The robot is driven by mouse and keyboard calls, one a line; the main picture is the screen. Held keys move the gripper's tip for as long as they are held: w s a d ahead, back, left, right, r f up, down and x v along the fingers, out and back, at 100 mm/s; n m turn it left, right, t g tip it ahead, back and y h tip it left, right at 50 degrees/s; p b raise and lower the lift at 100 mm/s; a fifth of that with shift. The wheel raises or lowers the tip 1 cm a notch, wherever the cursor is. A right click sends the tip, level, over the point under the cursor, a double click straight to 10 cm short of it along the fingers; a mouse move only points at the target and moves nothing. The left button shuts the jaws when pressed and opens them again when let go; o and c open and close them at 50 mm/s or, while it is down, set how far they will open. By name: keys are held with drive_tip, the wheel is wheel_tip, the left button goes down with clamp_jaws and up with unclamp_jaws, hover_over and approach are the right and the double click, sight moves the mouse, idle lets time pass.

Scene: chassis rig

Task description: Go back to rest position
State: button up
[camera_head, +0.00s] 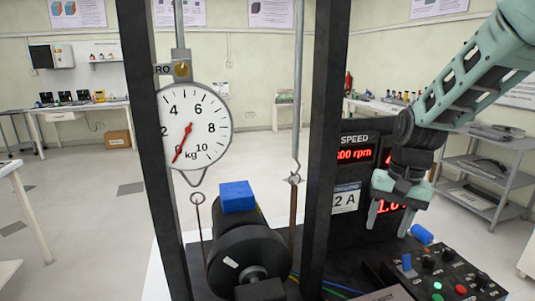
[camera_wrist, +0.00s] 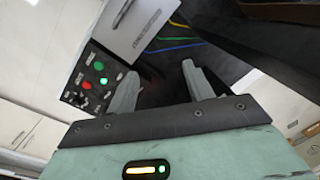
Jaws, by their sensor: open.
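My gripper (camera_head: 386,222) is at the right in the head view, fingers pointing down, in front of the speed display and above the control panel. Its two pale green fingers are apart with nothing between them, as the wrist view (camera_wrist: 160,84) also shows. My arm rises from it to the upper right corner.
A black frame (camera_head: 320,150) holds a round kg dial scale (camera_head: 196,127) above a black motor drum (camera_head: 245,262) with a blue block (camera_head: 237,196) on top. The control panel (camera_head: 448,283) carries several buttons. A grey shelf cart (camera_head: 485,170) stands at the right. Open floor lies behind.

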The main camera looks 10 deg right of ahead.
drive_tip(key=s+a+n, duration=0.5)
drive_tip(key=s+a, duration=0.1)
drive_tip(key=a, duration=0.6)
drive_tip(key=s+a+n, duration=0.4)
drive_tip(key=s, duration=0.3)
drive_tip(key=s+a+n, duration=0.4)
drive_tip(key=s+a, duration=0.1)
drive_tip(key=s, duration=0.3)
drive_tip(key=shift+s+f+n+h, duration=0.25)
drive_tip(key=shift+n+h, duration=0.15)
